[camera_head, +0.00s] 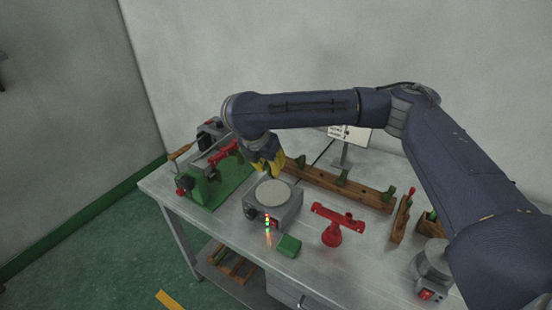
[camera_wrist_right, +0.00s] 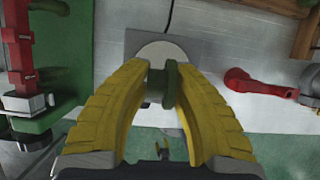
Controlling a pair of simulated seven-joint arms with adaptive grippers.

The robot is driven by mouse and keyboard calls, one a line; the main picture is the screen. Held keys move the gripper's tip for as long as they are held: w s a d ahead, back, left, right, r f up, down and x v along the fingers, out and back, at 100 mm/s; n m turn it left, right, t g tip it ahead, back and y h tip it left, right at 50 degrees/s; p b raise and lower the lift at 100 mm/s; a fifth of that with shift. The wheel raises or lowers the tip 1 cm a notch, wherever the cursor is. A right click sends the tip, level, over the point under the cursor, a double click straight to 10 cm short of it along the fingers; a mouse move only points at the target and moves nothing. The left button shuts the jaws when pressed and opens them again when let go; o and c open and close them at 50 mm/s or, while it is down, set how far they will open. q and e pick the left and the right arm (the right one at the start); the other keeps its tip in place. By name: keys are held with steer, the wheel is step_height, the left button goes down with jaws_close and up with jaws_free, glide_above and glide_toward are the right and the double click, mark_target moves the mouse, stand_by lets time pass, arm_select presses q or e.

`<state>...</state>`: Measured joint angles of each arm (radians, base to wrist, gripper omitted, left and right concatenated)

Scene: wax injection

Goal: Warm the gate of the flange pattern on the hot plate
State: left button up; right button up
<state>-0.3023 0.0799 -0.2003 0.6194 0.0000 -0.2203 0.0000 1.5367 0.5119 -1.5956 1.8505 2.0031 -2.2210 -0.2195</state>
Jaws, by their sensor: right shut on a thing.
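My right gripper (camera_head: 268,165) has yellow fingers and is near the back-left edge of the hot plate in the head view. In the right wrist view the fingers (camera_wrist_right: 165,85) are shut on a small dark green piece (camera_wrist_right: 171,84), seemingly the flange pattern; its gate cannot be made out. The hot plate (camera_head: 272,218) is a grey box with a round pale top (camera_head: 271,193) and small coloured lights in front. The pale top (camera_wrist_right: 162,49) shows beyond the held piece in the right wrist view; whether they touch cannot be told. My left gripper is not in view.
A green and red injection machine (camera_head: 205,178) stands left of the hot plate. A green block (camera_head: 288,245) lies in front of it. A red stand with a crossbar (camera_head: 333,236) is to the right. A wooden rack (camera_head: 320,183) runs behind. A grey device (camera_head: 430,270) stands at the right.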

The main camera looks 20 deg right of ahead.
steer(key=shift+f, duration=2.4)
steer(key=shift+f, duration=0.7)
stand_by(1.9)
stand_by(1.4)
steer(key=shift+r, duration=3.05)
steer(key=shift+d+m, duration=0.1)
steer(key=shift+m, duration=0.2)
